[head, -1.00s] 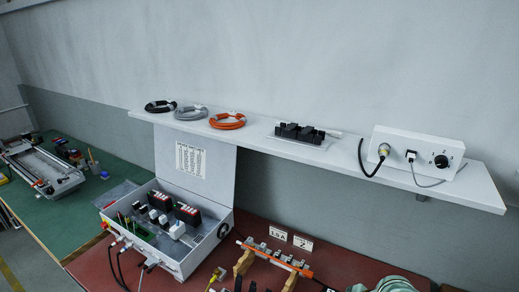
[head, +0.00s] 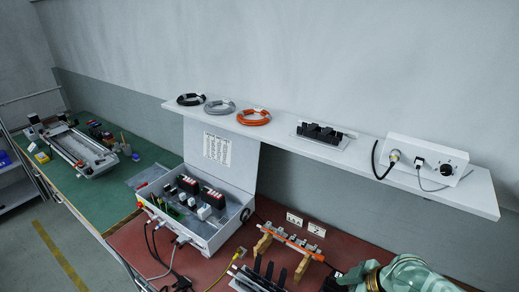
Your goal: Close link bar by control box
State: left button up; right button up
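The grey control box (head: 200,235) stands on the red bench top with its lid raised against the wall. Black, white and green parts sit inside it. To its right, a metal bar with an orange strip (head: 290,240) rests on wooden blocks; I cannot tell for certain whether this is the link bar. In front of it, a unit with several black upright pieces (head: 262,276) is partly cut off by the bottom edge. My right arm reaches in at the lower right; the dark part at its left end may be the gripper, its fingers unclear. My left gripper is out of view.
A white shelf (head: 350,155) above carries coiled cables (head: 254,117), a black-block unit (head: 320,133) and a white box with a knob (head: 425,160). Loose cables (head: 160,255) hang at the control box's front. A green bench (head: 90,190) lies left, with a rail device (head: 82,150).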

aim_at(258, 260)
jog(key=k+j, duration=0.6)
jog(key=k, duration=0.2)
